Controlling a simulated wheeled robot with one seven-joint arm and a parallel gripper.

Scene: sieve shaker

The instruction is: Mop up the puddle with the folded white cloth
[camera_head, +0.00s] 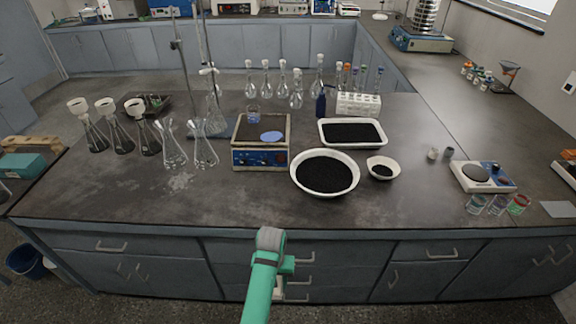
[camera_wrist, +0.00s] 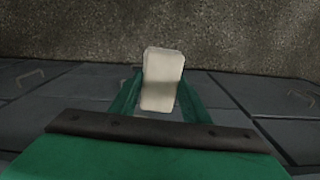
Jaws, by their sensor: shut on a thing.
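The folded white cloth (camera_wrist: 163,78) is between the two green fingers of my gripper (camera_wrist: 160,100) in the wrist view, upright like a small pale block. My gripper is shut on it. In the head view my gripper (camera_head: 281,284) is low in front of the bench drawers, below the bench top's front edge, and only a bit of the cloth shows there. A pale, irregular patch (camera_head: 180,182) lies on the dark bench top in front of the clear flasks, well up and left of my gripper. It looks like the puddle, but I cannot tell for certain.
The bench top (camera_head: 110,195) has a clear strip along its front. Several glass flasks (camera_head: 172,150) stand just behind the patch. A blue-fronted balance (camera_head: 262,155) and a white bowl of black grains (camera_head: 325,190) stand to its right. Drawer handles (camera_head: 300,282) are near my gripper.

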